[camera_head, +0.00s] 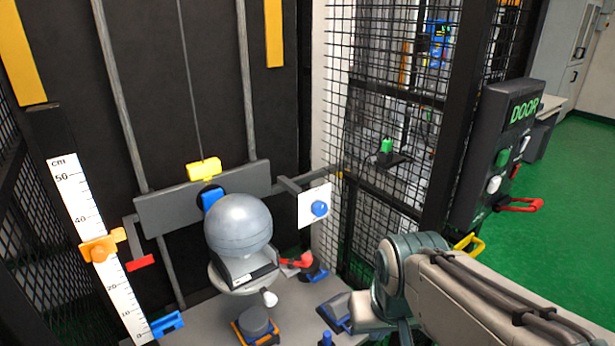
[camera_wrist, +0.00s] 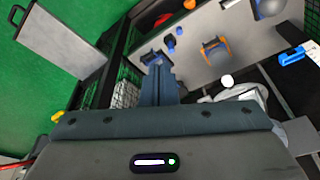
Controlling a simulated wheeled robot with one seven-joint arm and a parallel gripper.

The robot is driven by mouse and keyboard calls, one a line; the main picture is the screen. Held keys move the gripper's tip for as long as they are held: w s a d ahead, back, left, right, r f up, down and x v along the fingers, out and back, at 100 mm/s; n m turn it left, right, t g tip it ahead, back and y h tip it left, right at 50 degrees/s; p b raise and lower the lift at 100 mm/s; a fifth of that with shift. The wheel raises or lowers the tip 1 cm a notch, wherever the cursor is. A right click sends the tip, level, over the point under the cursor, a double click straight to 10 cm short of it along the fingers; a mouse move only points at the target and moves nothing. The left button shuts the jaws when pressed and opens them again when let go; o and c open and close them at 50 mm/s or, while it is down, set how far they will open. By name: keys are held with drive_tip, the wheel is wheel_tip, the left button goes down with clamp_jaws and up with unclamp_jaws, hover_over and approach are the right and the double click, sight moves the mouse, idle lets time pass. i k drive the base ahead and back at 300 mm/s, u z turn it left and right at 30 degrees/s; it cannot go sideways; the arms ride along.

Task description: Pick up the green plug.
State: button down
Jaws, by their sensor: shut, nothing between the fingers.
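The green plug (camera_head: 387,146) stands upright on a small dark bracket at the wire mesh, right of centre in the head view. In the head view the fingers are hard to make out beside my arm, low right of centre and well below the plug.
A grey ball (camera_head: 238,222) sits in a cradle over the bench. A white card with a blue knob (camera_head: 319,208) is left of the mesh. A black DOOR panel (camera_head: 500,150) with a red lever (camera_head: 522,205) stands right. Green floor is open beyond.

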sight(386, 145)
drive_tip(key=u, duration=1.25)
drive_tip(key=k, duration=1.4)
drive_tip(key=z, duration=1)
drive_tip(key=i, duration=1.65)
drive_tip(key=u, duration=0.05)
